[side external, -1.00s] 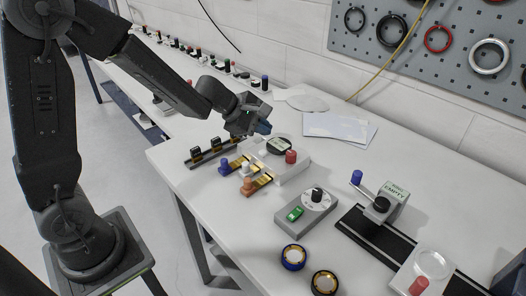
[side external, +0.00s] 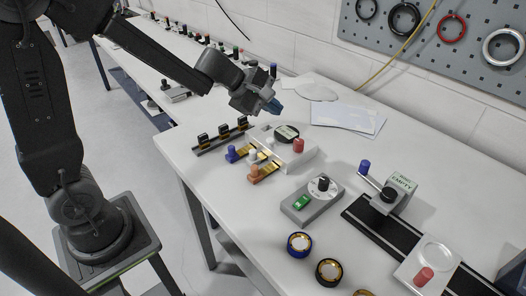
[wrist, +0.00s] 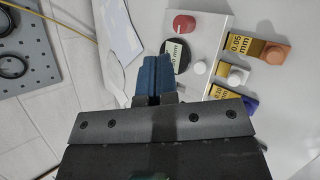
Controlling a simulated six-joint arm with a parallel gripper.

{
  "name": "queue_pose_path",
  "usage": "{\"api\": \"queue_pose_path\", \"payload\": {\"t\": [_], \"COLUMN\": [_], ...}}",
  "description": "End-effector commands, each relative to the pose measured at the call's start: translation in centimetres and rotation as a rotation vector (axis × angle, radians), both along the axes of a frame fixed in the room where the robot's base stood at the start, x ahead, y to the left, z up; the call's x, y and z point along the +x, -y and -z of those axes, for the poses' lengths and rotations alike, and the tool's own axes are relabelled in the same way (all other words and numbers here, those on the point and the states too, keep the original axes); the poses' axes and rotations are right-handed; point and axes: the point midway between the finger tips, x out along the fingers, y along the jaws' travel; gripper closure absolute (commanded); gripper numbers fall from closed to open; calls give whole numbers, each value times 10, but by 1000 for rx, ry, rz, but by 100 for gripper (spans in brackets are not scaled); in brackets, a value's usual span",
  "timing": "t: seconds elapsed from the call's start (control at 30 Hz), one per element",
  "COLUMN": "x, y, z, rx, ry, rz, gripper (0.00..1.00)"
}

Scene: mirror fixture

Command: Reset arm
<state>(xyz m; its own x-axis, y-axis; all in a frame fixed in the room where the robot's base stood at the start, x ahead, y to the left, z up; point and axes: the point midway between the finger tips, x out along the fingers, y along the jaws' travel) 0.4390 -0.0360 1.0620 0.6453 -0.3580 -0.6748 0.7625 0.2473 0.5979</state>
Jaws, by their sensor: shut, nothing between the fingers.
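My gripper (side external: 271,106) hangs in the air above the back of the bench, over the far side of a white fixture (side external: 306,155). Its blue fingers are together with nothing between them; they also show in the wrist view (wrist: 155,72). The fixture carries a black round dial (side external: 286,132) and a red knob (side external: 298,146). In the wrist view the red knob (wrist: 184,25) and the dial, partly hidden by the fingers, lie just beyond the fingertips. Gold gauge pieces with orange (side external: 255,172), white and blue (side external: 232,153) knobs sit beside the fixture.
A grey box with a dial and green switch (side external: 304,202) stands nearer the front. A black rail (side external: 378,238) carries a block marked EMPTY (side external: 400,190). Blue and black rings (side external: 299,244) lie at the front. Papers (side external: 345,117) lie at the back near the wall.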

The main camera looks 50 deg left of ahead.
Motion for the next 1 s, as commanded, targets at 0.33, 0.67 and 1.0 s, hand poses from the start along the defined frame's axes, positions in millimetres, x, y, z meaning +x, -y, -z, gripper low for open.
{"api": "queue_pose_path", "payload": {"t": [0.33,0.67,1.0], "x": [-116,-216,-236], "y": [62,32,12], "z": [-72,-65,-61], "rx": [518,1102,1269], "ry": [243,206,143], "rz": [752,1224,1315], "gripper": [100,100,100]}}
